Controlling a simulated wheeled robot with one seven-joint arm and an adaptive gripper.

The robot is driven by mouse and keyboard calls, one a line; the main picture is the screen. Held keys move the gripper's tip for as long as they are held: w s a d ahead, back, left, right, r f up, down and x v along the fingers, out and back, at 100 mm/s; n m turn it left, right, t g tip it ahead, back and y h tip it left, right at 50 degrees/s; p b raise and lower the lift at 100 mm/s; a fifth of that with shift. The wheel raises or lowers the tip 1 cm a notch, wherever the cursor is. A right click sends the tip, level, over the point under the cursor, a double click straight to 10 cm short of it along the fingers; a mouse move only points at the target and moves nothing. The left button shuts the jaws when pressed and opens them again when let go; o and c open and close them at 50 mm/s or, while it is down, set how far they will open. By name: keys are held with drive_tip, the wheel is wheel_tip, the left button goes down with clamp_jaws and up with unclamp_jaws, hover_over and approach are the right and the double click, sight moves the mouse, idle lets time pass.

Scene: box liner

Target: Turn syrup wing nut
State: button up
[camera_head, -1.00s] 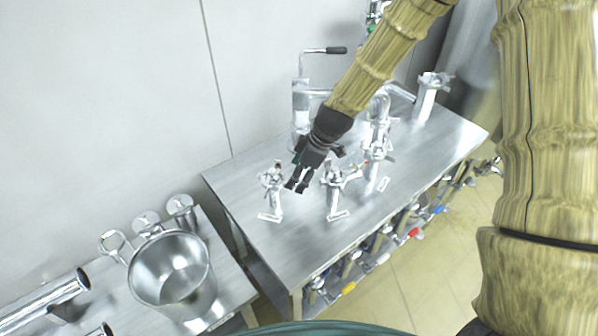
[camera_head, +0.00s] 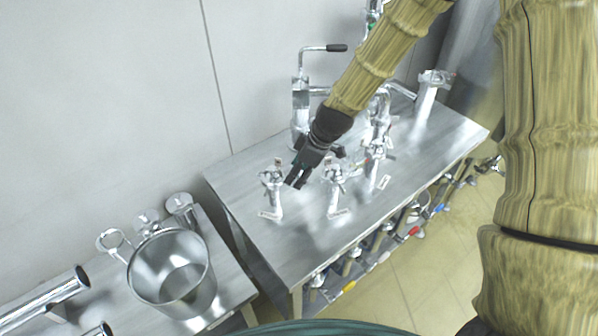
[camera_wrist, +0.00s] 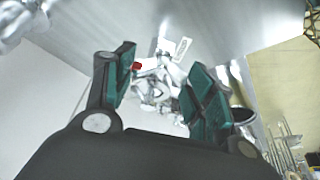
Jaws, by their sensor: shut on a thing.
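Several metal taps stand on the steel table. The front left tap (camera_head: 272,185) and the middle tap (camera_head: 334,188) are nearest my gripper (camera_head: 296,182), which points down between them. My gripper (camera_wrist: 160,90) is narrowed on a small wing nut, but the contact is mostly hidden and small in both views. In the wrist view, a shiny tap fitting (camera_wrist: 155,92) shows between and beyond the green finger pads, with a small red part (camera_wrist: 137,66) by the left pad. I cannot read which tap is the syrup one.
A metal bucket (camera_head: 172,275) stands on a lower side table at left. A lever-handled fixture (camera_head: 300,105) and further taps stand behind my arm. Coloured fittings line a shelf below the table's front edge. The table's front left area is bare.

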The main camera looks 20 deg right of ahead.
drive_tip(key=m+t+h+b, duration=0.1)
drive_tip(key=m, duration=0.3)
drive_tip(key=m+h, duration=0.1)
drive_tip(key=m, duration=0.1)
drive_tip(key=m+t+h, duration=0.1)
drive_tip(key=m, duration=0.1)
drive_tip(key=shift+s+a+r+m, duration=0.1)
drive_tip(key=shift+a+m, duration=0.05)
drive_tip(key=shift+m, duration=0.25)
drive_tip(key=m+p, duration=0.1)
drive_tip(key=m, duration=0.1)
drive_tip(key=m+h, duration=0.1)
drive_tip(key=m, duration=0.1)
drive_tip(key=shift+a+r+h+p, duration=0.1)
drive_tip(key=shift+a+h+p, duration=0.05)
drive_tip(key=shift+h+p, duration=0.2)
drive_tip(key=shift+m+g+h+p, duration=0.3)
drive_tip(key=shift+m+h+p, duration=0.45)
drive_tip(key=shift+m+p, duration=1.15)
drive_tip(key=shift+a+m+b, duration=0.1)
drive_tip(key=shift+m+b, duration=0.3)
drive_tip(key=shift+m, duration=0.2)
drive_tip(key=o, duration=1)
drive_tip(key=shift+f, duration=0.2)
